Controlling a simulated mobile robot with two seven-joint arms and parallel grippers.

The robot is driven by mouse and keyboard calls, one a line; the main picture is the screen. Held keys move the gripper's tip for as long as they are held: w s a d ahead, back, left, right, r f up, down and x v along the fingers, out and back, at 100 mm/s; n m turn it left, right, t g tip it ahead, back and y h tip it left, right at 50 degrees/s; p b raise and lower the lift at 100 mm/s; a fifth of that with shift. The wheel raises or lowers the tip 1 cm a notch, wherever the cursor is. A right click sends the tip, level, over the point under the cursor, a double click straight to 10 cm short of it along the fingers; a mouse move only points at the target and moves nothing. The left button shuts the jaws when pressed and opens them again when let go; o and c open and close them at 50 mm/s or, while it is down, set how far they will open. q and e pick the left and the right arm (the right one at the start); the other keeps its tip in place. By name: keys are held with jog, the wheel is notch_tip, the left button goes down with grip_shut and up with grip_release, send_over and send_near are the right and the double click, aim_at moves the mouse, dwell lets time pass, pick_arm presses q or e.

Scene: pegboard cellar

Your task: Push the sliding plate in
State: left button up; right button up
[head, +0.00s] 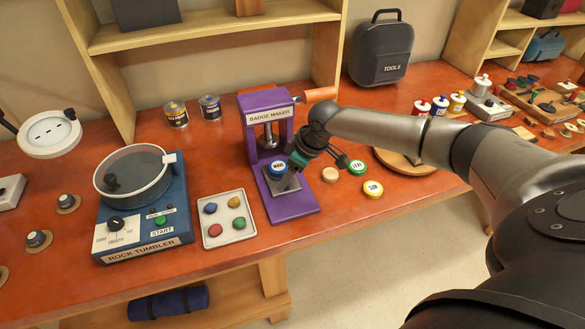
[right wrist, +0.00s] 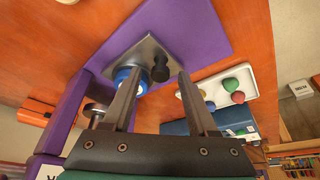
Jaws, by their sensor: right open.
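The purple badge maker (head: 292,207) stands on the orange bench. Its grey sliding plate (head: 271,187) sits on the base, in front of the upright press, and carries a blue badge (head: 279,167). In the right wrist view, the plate (right wrist: 148,50) shows with a black knob (right wrist: 160,72) beside the blue badge (right wrist: 124,77). My right gripper (head: 289,181) is over the plate, pointing down, its fingers apart. In the wrist view, the knob appears between the open fingertips (right wrist: 157,80); I cannot tell whether they touch it. My left gripper is not in view.
A rock tumbler (head: 143,205) and a tray of coloured stones (head: 228,218) stand left of the badge maker. Loose badges, including a yellow one (head: 372,188), lie to its right. The press's orange handle (head: 320,95) sticks out above. Two tins (head: 210,107) stand behind.

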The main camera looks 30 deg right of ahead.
jog(key=p+v, duration=0.1)
jog(key=v, duration=1.4)
jog(key=shift+s, duration=0.1)
